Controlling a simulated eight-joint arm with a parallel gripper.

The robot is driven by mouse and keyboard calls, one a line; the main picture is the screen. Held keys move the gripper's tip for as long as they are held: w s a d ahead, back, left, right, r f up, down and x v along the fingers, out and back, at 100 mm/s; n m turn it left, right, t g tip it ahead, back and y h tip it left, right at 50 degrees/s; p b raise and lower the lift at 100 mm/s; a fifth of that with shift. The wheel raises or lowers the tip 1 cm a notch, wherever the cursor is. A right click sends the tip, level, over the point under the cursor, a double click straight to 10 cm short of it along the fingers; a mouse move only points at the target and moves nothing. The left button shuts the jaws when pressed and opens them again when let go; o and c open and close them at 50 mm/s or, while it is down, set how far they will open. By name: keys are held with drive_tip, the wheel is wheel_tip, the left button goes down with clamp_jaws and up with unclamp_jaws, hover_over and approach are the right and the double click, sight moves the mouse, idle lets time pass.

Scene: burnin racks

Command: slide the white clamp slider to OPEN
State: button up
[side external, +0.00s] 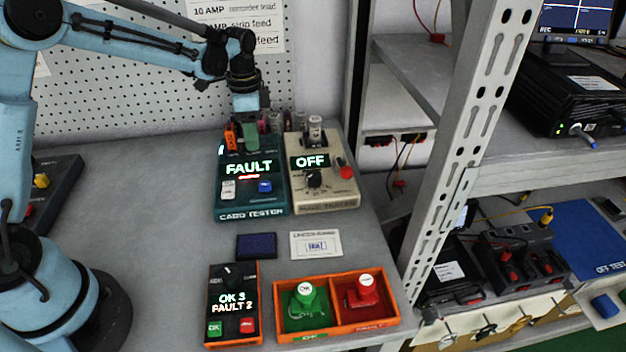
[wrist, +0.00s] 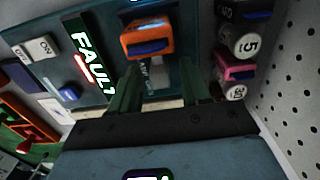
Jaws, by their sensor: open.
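The teal card tester (side external: 250,207) stands at the back of the bench with its display reading FAULT; it fills much of the wrist view (wrist: 60,15). My gripper (wrist: 159,72) is open, its two green fingers apart just over the tester's far edge. A pale grey-white piece (wrist: 155,78) with partly readable lettering shows between the fingers and may be the clamp slider; its position is unclear. In the side view my gripper (side external: 251,140) hides that spot. An orange piece with a blue insert (wrist: 148,40) sits just beyond the fingertips. Contact cannot be told.
A beige unit (side external: 321,185) reading OFF stands against the tester's right side. Small cylinders, one marked 5 (wrist: 240,43), are close right of the fingers. A pegboard (side external: 110,75) rises behind. An orange tray (side external: 336,331) and counter box (side external: 233,298) lie in front.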

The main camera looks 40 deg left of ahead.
sight(271, 146)
drive_tip(key=shift+f, duration=0.35)
drive_tip(key=shift+c, duration=0.3)
clamp_jaws()
drive_tip(key=shift+w+d, duration=1.45)
drive_tip(key=shift+o, duration=0.3)
unclamp_jaws()
wheel_tip(271, 146, up, 12)
